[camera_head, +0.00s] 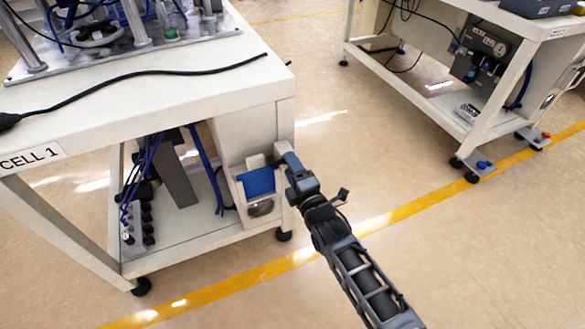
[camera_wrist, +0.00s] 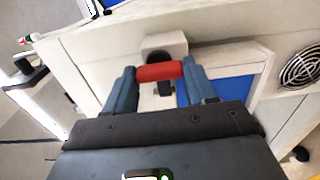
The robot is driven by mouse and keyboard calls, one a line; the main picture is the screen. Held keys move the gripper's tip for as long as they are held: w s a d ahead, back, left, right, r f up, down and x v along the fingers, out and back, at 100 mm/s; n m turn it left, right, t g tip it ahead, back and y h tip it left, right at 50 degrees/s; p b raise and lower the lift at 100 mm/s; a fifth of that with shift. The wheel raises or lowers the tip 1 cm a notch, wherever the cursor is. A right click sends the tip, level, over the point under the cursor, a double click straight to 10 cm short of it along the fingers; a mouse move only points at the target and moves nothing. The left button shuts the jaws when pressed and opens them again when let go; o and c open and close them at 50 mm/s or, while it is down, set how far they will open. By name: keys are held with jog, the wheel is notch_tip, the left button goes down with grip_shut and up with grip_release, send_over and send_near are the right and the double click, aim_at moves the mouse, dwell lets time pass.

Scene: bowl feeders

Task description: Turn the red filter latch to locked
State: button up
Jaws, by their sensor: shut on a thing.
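The red filter latch (camera_wrist: 159,72) shows in the wrist view as a short red bar lying level, in front of a pale rounded mount on the cabinet side. My gripper (camera_wrist: 158,84) has one finger at each end of the bar and is shut on it. In the head view my gripper (camera_head: 287,160) reaches the right side of the CELL 1 bench, beside a blue panel. The latch is hidden there behind the gripper and arm.
The CELL 1 bench (camera_head: 150,95) fills the left, with a black cable on top. A blue panel (camera_head: 257,182) and a fan grille (camera_head: 261,208) sit left of my gripper. A second bench (camera_head: 480,20) stands at the upper right. The floor between is clear.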

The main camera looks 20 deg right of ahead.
jog(key=o, duration=1)
jog(key=shift+a, duration=0.15)
jog(key=shift+o, duration=0.2)
jog(key=s+p, duration=0.2)
jog(key=s, duration=0.5)
jog(key=shift+s, duration=0.4)
